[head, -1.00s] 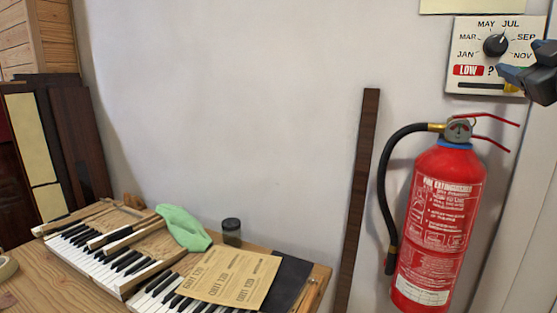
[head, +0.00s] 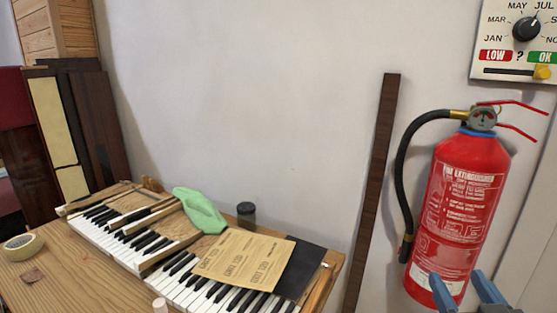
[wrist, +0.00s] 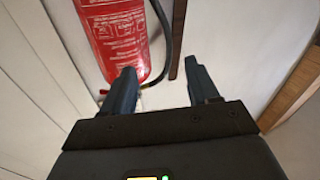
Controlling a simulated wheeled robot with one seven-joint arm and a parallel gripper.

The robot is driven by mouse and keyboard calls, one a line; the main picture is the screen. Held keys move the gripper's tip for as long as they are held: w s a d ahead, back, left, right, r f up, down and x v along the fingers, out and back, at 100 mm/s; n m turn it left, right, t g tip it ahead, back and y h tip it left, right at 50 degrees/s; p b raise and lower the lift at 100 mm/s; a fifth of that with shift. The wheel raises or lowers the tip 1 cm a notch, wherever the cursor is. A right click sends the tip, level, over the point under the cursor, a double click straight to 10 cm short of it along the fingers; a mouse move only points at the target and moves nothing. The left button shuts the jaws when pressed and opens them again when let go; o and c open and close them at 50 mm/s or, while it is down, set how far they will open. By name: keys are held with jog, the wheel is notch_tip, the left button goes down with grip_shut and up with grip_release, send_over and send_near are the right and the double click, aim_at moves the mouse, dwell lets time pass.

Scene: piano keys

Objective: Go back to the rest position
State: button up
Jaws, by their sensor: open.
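My gripper (head: 467,289) shows at the bottom right of the head view, its two blue-grey fingers in front of the lower part of the red fire extinguisher. In the wrist view my gripper (wrist: 163,82) is open, with the fingers wide apart and nothing between them. The fire extinguisher (wrist: 113,35) hangs beyond the left finger there. The wall panel (head: 500,28) with a month dial is at the top right of the head view, clear of my gripper and cut off by the picture edge. Its yellow slider knob (head: 541,72) sits below the green OK label.
A wooden workbench (head: 60,277) at lower left bears piano keys (head: 125,238), a green cloth (head: 199,210), a dark jar (head: 246,216), sandpaper sheets (head: 240,262) and a tape roll (head: 23,246). A dark plank (head: 375,190) leans on the bare wall beside the fire extinguisher (head: 462,205).

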jog(key=s+a+f+g+y, duration=0.1)
jog(key=s+a+f, duration=0.3)
jog(key=s, duration=0.5)
jog(key=s+a+f+g+y, duration=0.1)
jog(key=s+a+f, duration=0.35)
jog(key=s, duration=0.45)
jog(key=s+r+n+g+y, duration=0.1)
jog(key=s, duration=1.4)
jog(key=shift+s+a+y, duration=0.25)
jog(key=shift+a+y, duration=0.1)
jog(key=shift+y, duration=0.05)
